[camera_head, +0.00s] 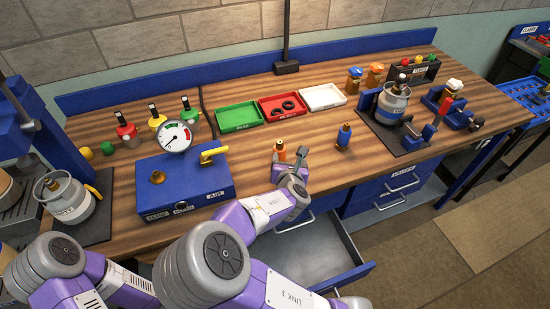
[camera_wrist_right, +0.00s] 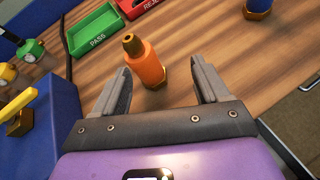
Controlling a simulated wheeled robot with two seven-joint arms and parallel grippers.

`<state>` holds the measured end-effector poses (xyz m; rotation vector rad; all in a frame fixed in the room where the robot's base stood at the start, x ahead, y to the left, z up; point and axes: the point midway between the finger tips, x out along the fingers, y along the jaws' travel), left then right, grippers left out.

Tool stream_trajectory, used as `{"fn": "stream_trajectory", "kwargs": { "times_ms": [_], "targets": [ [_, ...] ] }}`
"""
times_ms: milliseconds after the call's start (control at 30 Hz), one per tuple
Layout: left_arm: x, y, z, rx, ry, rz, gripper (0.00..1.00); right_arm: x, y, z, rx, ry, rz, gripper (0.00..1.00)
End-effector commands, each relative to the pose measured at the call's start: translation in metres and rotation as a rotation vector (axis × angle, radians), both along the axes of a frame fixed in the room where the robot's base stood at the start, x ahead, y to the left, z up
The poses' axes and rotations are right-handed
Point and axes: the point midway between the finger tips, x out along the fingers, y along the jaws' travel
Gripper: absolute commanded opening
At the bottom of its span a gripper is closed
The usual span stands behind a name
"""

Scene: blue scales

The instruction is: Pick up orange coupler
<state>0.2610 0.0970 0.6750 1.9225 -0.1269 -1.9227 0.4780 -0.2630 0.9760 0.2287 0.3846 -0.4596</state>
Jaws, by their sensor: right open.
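The orange coupler (camera_head: 280,151) stands upright on the wooden bench, with a brass tip on top. It also shows in the right wrist view (camera_wrist_right: 148,66), just ahead of and between the finger lines. My right gripper (camera_head: 292,156) is open and low over the bench, right by the coupler. In the wrist view its two fingers (camera_wrist_right: 160,72) are apart with nothing held; I cannot tell whether either touches the coupler. Part of my left arm shows at the lower left of the head view, but its gripper is not in view.
A blue coupler (camera_head: 344,136) stands to the right. A blue box (camera_head: 185,178) with a gauge and yellow handle is close on the left. Green (camera_head: 238,117), red (camera_head: 270,112) and white (camera_head: 322,97) trays lie behind. An open drawer (camera_head: 310,253) juts out below the bench.

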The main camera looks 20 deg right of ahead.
Motion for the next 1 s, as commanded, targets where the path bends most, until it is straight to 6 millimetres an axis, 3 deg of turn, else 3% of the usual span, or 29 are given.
{"fn": "stream_trajectory", "kwargs": {
  "times_ms": [100,200,700,1000],
  "targets": [
    [0.0,0.0,-0.003,0.0,0.0,0.0,0.74,0.004,0.015,0.002,-0.1,0.018,0.094,0.74],
    [0.0,0.0,-0.005,0.0,0.0,0.0,0.74,0.01,0.018,0.001,-0.132,0.022,0.123,0.74],
    [0.0,0.0,-0.026,0.0,0.0,0.0,0.74,0.065,-0.003,-0.026,-0.131,0.023,0.121,0.74],
    [0.0,0.0,-0.026,0.0,0.0,0.0,0.74,0.07,-0.004,-0.027,-0.132,0.023,0.122,0.74]
  ]
}}
